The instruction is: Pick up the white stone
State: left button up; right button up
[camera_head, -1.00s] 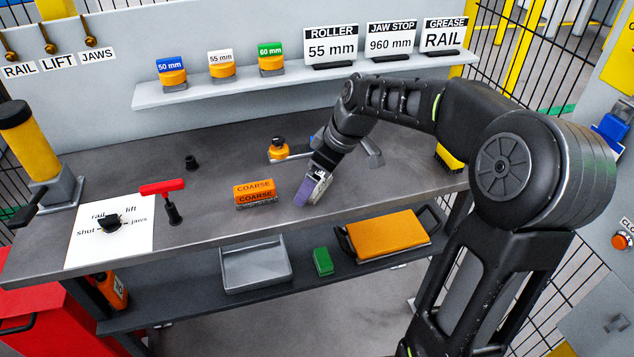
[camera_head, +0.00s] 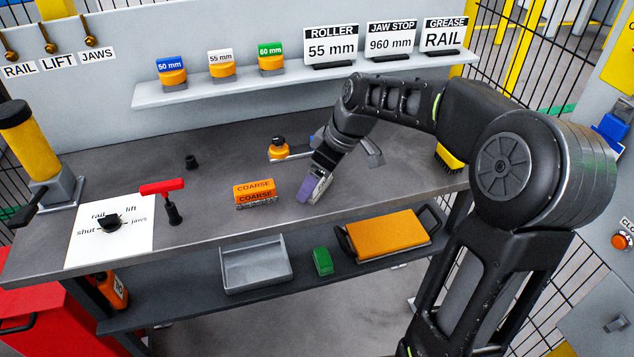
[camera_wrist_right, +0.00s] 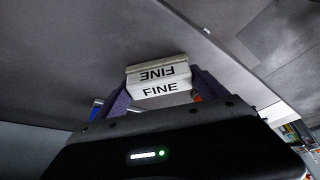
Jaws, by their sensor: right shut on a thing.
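The white stone (camera_wrist_right: 158,80), marked FINE on two faces, is between the purple fingers of my right gripper in the right wrist view. My right gripper (camera_head: 314,189) is shut on it, at the front part of the grey bench top (camera_head: 225,170). In the head view the fingers hide most of the stone. I cannot tell whether it touches the bench or is slightly above it. My left gripper is not in view.
The orange COARSE stone (camera_head: 255,192) lies just left of my right gripper. An orange-topped tool (camera_head: 279,149) is behind it. A red-handled tool (camera_head: 168,196) and a labelled switch plate (camera_head: 112,230) are farther left. A grey tray (camera_head: 256,267) sits on the lower shelf.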

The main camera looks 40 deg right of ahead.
jog(key=c, duration=0.4)
jog(key=shift+o, duration=0.2)
notch_tip(320, 180, up, 10)
jog(key=shift+r, duration=0.1)
dwell(0.8)
